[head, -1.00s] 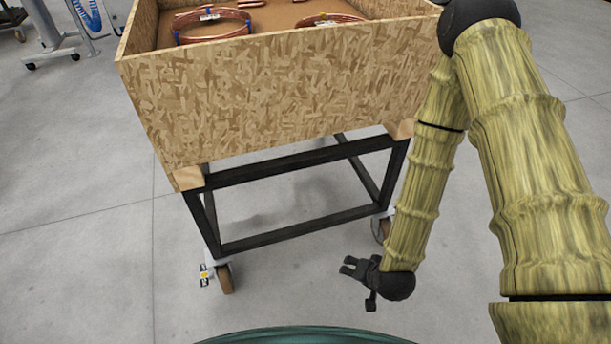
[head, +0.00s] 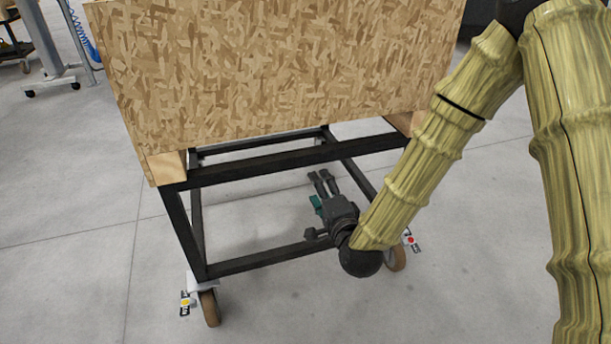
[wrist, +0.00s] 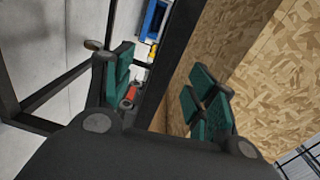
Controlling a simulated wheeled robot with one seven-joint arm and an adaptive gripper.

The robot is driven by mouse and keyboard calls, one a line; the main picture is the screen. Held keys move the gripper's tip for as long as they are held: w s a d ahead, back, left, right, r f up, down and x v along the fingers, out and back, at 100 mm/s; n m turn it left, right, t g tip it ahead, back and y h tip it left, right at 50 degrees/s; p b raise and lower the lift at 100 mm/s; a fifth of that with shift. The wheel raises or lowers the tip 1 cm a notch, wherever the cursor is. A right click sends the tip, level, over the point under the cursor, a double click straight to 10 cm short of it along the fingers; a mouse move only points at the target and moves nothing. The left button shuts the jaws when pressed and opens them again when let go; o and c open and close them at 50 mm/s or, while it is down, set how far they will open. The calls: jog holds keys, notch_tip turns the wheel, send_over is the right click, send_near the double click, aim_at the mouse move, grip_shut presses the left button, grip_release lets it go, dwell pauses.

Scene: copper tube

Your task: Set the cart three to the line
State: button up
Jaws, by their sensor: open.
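The cart is a chipboard box (head: 270,70) on a black steel frame (head: 260,262) with castors, close in front of me. The front left castor (head: 210,306) and front right castor (head: 396,258) show in the head view. My gripper (head: 320,176) points upward just below the frame's upper front rail. Its fingers are open. In the wrist view, a dark frame bar (wrist: 172,55) passes between the green finger pads (wrist: 160,90), with chipboard on the right. I cannot tell whether the pads touch the bar. The box's contents are out of view.
The grey floor (head: 70,200) is clear left of the cart. Thin dark seams (head: 60,238) cross it; I cannot tell if one is the task's line. A wheeled metal stand (head: 50,72) is at the back left.

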aim_at(307, 161)
jog(key=shift+m+t, duration=0.3)
jog(key=shift+t, duration=0.1)
jog(key=b+x, duration=0.1)
jog(key=x, duration=0.2)
jog(key=b+x, duration=0.1)
jog(key=x, duration=0.3)
jog(key=r+b+x, duration=0.1)
jog(key=x, duration=0.3)
jog(key=shift+w+a+r, duration=0.1)
jog(key=shift+w+a, duration=0.1)
jog(key=shift+a, duration=0.05)
grip_shut()
